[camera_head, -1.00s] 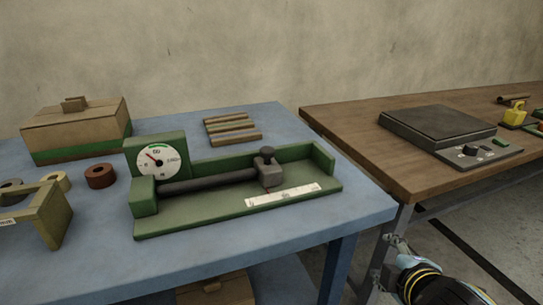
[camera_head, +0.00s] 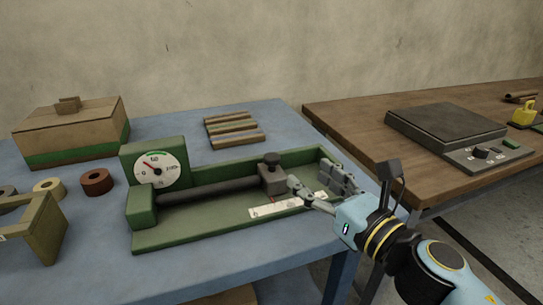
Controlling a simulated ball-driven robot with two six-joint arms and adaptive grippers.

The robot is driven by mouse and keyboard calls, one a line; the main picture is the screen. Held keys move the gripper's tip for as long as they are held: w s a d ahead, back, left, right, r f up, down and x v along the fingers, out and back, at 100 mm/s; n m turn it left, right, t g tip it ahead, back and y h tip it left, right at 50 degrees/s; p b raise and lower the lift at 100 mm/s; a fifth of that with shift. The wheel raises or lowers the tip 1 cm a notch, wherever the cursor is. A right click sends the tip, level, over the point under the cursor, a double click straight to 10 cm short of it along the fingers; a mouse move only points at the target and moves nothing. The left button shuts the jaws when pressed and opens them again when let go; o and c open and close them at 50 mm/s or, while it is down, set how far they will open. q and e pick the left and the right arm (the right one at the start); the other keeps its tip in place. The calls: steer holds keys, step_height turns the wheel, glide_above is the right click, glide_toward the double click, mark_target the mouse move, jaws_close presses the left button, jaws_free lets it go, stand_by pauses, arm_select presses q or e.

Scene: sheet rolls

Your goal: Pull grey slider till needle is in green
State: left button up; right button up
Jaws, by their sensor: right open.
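A green device (camera_head: 225,222) stands on the blue table, with a round white dial (camera_head: 159,169) at its left end. The dial's red needle (camera_head: 148,167) points to the upper left, and a green band (camera_head: 156,154) lies at the top of the scale. A dark rod runs right from the dial to the grey slider (camera_head: 271,179), which has a dark knob (camera_head: 272,158) on top. My right gripper (camera_head: 315,180) is open at the device's right end, just right of the slider. One finger is close to the slider; I cannot tell whether they touch. My left gripper is not in view.
A cardboard box (camera_head: 71,134) and brown and tan rolls (camera_head: 96,182) are at the left. Striped strips (camera_head: 233,129) lie behind the device. A wooden table (camera_head: 365,132) at the right holds a dark scale (camera_head: 446,130).

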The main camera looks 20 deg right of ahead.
mark_target(277, 163)
steer(key=shift+w+a+f+n+y, duration=0.1)
steer(key=shift+a+f+n+y, duration=0.1)
steer(key=shift+a+n+y, duration=0.4)
steer(key=shift+w+a+n, duration=0.1)
steer(key=shift+w+n, duration=0.2)
steer(key=x, duration=0.6)
steer(key=p+x, duration=0.1)
steer(key=x, duration=0.3)
steer(key=shift+f, duration=0.3)
steer(key=c, duration=1.1)
jaws_close()
steer(key=shift+w+f, duration=0.1)
steer(key=shift+f, duration=0.1)
